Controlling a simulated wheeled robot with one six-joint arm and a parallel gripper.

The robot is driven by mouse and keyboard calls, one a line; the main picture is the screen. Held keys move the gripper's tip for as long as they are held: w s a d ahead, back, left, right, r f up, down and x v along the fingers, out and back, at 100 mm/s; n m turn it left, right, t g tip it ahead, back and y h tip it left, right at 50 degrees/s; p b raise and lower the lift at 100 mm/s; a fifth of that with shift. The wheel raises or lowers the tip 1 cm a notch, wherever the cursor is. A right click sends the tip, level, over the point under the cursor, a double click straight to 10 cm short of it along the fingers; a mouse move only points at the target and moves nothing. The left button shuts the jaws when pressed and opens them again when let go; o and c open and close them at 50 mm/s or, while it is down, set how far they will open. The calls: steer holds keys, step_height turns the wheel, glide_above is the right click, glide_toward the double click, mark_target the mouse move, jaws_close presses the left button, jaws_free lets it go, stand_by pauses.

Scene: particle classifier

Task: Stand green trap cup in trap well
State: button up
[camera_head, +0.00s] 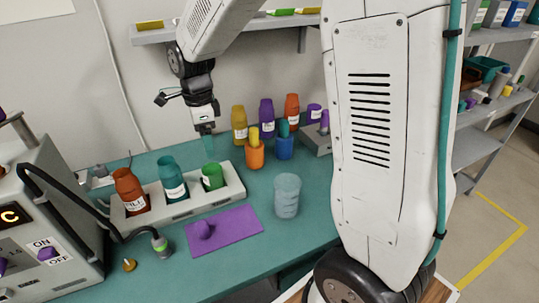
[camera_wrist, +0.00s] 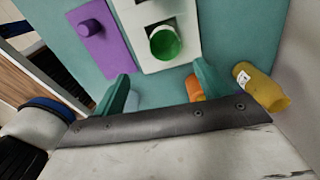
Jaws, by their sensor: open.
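The green trap cup (camera_head: 212,177) stands at the right end of the white block (camera_head: 236,188), in line with an orange bottle (camera_head: 130,191) and a teal bottle (camera_head: 172,178). It looks upright, with a dark square edge by its rim in the wrist view (camera_wrist: 165,43), as if in a well; its depth there is hidden. My gripper (camera_head: 205,138) is above and behind the block. In the wrist view my gripper (camera_wrist: 163,86) is open, its teal fingers apart and empty, with the cup beyond them and not touched.
A purple mat (camera_head: 230,232) with a purple knob-like piece lies in front of the block. A clear beaker (camera_head: 287,196) stands to its right. Orange (camera_head: 255,155) and blue (camera_head: 285,147) cups and several bottles stand behind. A control box (camera_head: 40,220) is at left.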

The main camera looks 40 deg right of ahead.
steer(key=s+d+r+n, duration=0.2)
steer(key=s+r+n, duration=0.75)
steer(key=s, duration=0.45)
steer(key=s+d+n+t, duration=0.1)
steer(key=s+n, duration=1)
steer(key=s, duration=0.4)
steer(key=shift+d, duration=0.2)
steer(key=shift+r+n, duration=0.1)
steer(key=shift+n, duration=0.15)
stand_by(0.3)
